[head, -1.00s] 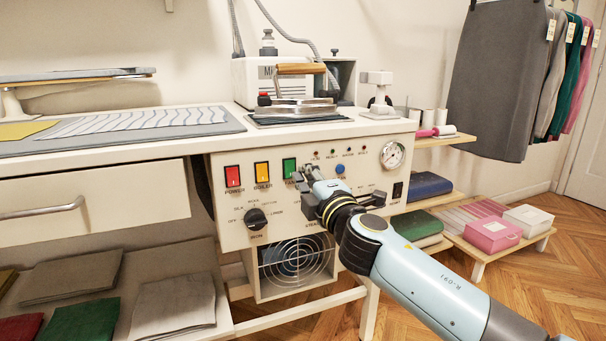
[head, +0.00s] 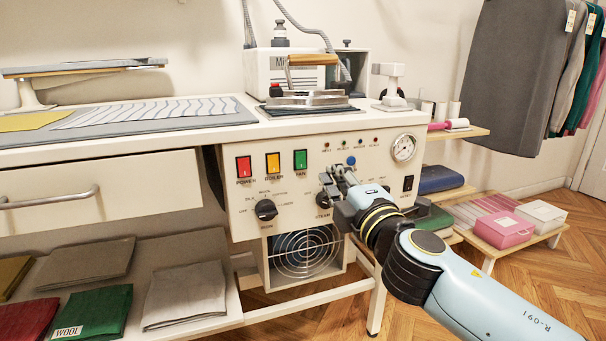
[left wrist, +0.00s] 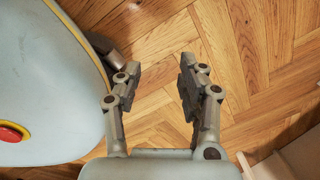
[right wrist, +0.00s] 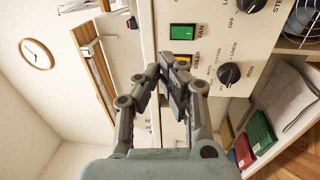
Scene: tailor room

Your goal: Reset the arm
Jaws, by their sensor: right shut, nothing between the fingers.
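My right gripper (head: 334,178) is shut and empty in front of the white control panel (head: 236,212), to the right of the green FAN switch (head: 300,160) and below the blue button (head: 351,160). Its arm comes in from the lower right and its fingers hide part of the STEAM knob (head: 323,199). In the right wrist view my right gripper (right wrist: 168,72) has its fingertips together, with the FAN switch (right wrist: 183,32) beyond them. In the left wrist view my left gripper (left wrist: 160,68) is open and empty above the wood floor. The left arm is not in the head view.
The panel also carries red POWER (head: 244,169) and yellow BOILER (head: 273,163) switches and a gauge (head: 403,148). An iron (head: 310,98) rests on the table above. A drawer (head: 130,178) is at left. Boxes (head: 502,228) sit on a low shelf at right.

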